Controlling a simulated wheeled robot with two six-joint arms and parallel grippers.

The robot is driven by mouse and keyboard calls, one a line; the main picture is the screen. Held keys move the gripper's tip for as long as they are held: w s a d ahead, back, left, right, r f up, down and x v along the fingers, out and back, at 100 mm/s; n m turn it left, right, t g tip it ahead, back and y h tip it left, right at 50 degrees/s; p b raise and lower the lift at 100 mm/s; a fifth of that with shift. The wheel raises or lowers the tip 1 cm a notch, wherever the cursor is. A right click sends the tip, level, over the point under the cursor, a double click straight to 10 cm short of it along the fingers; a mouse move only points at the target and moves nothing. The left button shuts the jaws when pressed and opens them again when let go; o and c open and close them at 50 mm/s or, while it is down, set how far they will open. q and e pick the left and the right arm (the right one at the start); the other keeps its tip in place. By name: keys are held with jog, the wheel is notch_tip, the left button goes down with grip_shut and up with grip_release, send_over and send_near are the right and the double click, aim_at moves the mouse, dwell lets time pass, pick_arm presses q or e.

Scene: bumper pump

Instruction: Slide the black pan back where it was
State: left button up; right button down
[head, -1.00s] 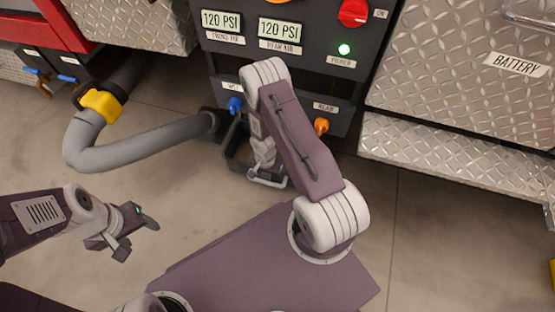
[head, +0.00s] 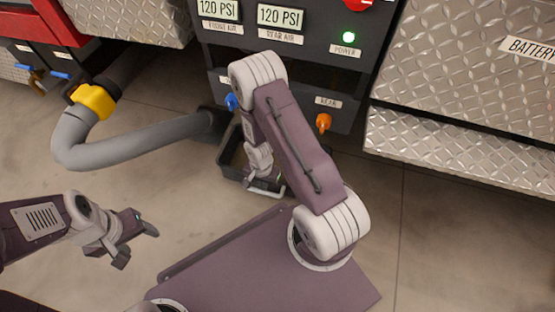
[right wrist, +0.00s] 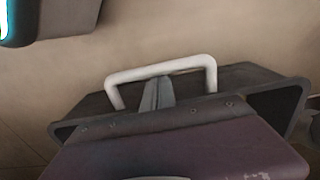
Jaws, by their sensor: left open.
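The black pan (head: 230,170) stands on the floor under the front of the dark panel, its inside partly hidden by my right arm. Its pale handle (head: 268,190) faces me and shows large in the right wrist view (right wrist: 165,68). My right gripper (head: 262,178) is at the handle. In the right wrist view its grey fingers (right wrist: 158,93) are close together and meet the handle's bar, so it looks shut on it. My left gripper (head: 138,246) is open and empty above the floor at the left, apart from the pan.
A thick grey hose (head: 130,148) with a yellow collar (head: 95,100) curves to the pan's left. A blue valve knob (head: 231,102) and an orange one (head: 323,121) sit on the panel above the pan. A diamond-plate step (head: 460,155) is at the right. Floor nearer me is clear.

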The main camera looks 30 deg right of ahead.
jog(key=shift+s+a, duration=0.55)
jog(key=shift+s, duration=0.05)
jog(key=s+a+p, duration=0.1)
jog(key=s+a, duration=0.4)
jog(key=a, duration=0.1)
jog(key=shift+s, duration=0.4)
jog(key=shift+w, duration=0.1)
notch_tip(320, 180, up, 10)
jog(key=p, duration=1.1)
jog(key=shift+w+d, duration=0.3)
jog(key=shift+w, duration=0.15)
dwell(0.4)
